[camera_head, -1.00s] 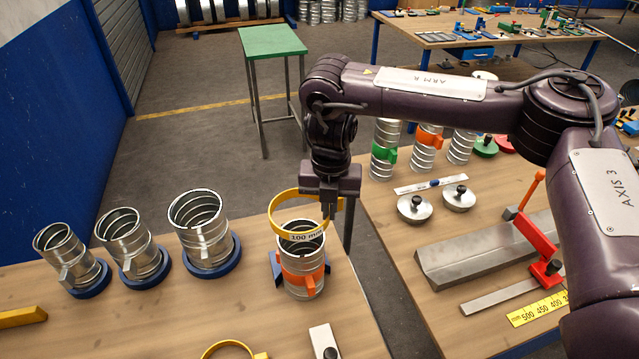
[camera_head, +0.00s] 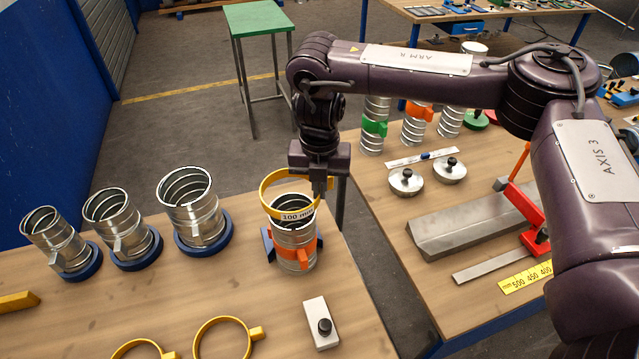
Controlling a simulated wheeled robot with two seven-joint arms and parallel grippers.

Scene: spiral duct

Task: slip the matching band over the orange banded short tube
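The short tube with the orange band (camera_head: 296,257) stands upright on the left table in a dark blue holder (camera_head: 267,245). My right gripper (camera_head: 320,190) points down and is shut on a yellow band (camera_head: 266,190) labelled "100 mm". The band is tilted, its far side raised, and its labelled front overlaps the tube's top rim. I cannot tell whether its lower edge is around the rim or just above it. The gripper is at the band's right side, above the tube. My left gripper is not in view.
Several bare tubes (camera_head: 192,212) lean on blue bases at left. Two more yellow bands (camera_head: 222,319) lie at the front, beside a pale block with a black knob (camera_head: 321,325). The right table holds a metal channel (camera_head: 470,232) and a red clamp (camera_head: 534,238). A gap separates the tables.

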